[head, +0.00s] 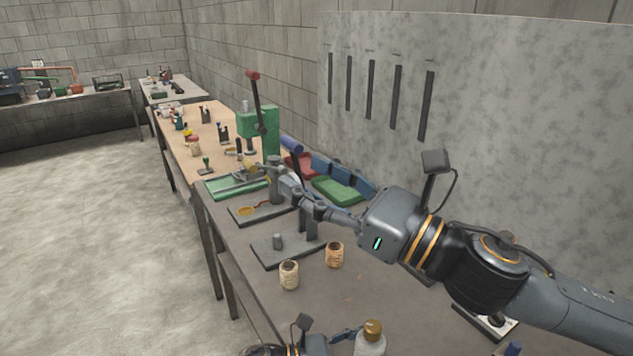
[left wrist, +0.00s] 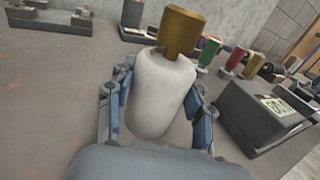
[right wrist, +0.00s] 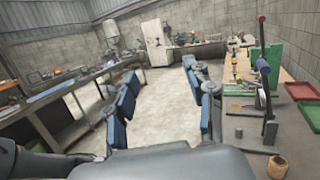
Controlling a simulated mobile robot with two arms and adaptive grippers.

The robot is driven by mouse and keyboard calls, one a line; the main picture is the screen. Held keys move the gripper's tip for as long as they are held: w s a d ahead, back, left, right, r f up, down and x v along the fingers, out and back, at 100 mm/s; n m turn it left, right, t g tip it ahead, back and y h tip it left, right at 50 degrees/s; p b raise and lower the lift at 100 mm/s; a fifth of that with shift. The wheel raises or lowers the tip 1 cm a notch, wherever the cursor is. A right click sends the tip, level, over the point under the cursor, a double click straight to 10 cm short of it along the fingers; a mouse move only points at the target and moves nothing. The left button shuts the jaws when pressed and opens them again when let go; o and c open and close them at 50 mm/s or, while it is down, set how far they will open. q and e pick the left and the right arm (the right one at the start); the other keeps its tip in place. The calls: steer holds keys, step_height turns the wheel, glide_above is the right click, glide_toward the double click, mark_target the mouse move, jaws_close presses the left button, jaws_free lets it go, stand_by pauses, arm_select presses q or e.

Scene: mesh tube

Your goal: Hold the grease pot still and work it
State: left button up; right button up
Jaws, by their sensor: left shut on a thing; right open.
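The grease pot (head: 370,342) is a white rounded pot with a brass-coloured cap, low in the head view near the front of the bench. It fills the middle of the left wrist view (left wrist: 160,95), with its brown-gold cap (left wrist: 183,32) on top, slightly tilted in the picture. My left gripper (left wrist: 157,88) is shut on the white body, a finger on each side. In the head view its arm is mostly cut off by the lower edge. My right gripper (head: 305,196) is above the bench, well beyond the pot. In the right wrist view its fingers (right wrist: 163,100) are apart with nothing between them.
Two small tan jars, one nearer (head: 289,275) and one farther (head: 335,255), stand on the grey bench (head: 360,292). Dark fixtures (head: 282,248) and a green lever press (head: 262,130) stand beyond. Green (head: 337,190) and red bins lie near the wall. Open floor lies left.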

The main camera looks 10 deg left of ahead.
steer(key=g+h, duration=0.4)
steer(key=h, duration=0.2)
glide_toward(374, 325)
steer(key=x, duration=1)
steer(key=shift+f, duration=0.35)
steer(key=shift+c, duration=0.2)
jaws_close()
